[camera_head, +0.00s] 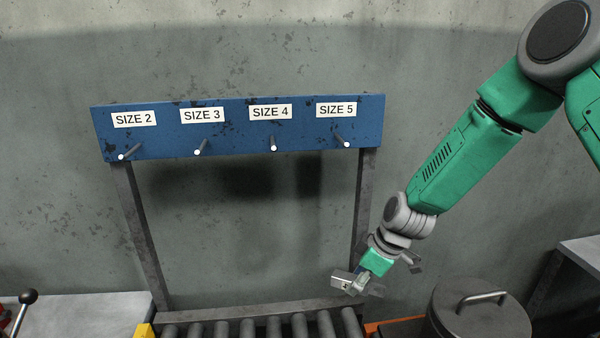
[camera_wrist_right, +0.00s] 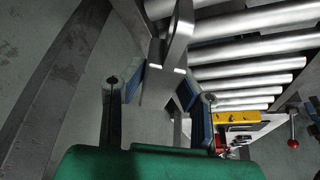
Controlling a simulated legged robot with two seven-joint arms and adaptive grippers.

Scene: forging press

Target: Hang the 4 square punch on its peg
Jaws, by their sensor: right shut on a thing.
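The punch (camera_wrist_right: 158,88) is a grey metal piece with a flat shank and a loop-like end. My right gripper (camera_wrist_right: 160,88) is shut on its shank, between blue-padded fingers. In the head view my right gripper (camera_head: 357,284) is at the lower middle right, below the rack; the punch there is small and hard to tell from the fingers. The SIZE 4 peg (camera_head: 273,143) sticks out bare from the blue board (camera_head: 236,113), under the SIZE 4 label (camera_head: 270,112). It is up and left of the gripper. My left gripper is not in view.
The SIZE 2 (camera_head: 130,152), SIZE 3 (camera_head: 201,147) and SIZE 5 (camera_head: 341,138) pegs are also bare. A roller conveyor (camera_head: 262,328) lies below the rack. A lidded grey drum (camera_head: 478,312) stands at lower right. The rack's right post (camera_head: 363,210) is close left of my arm.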

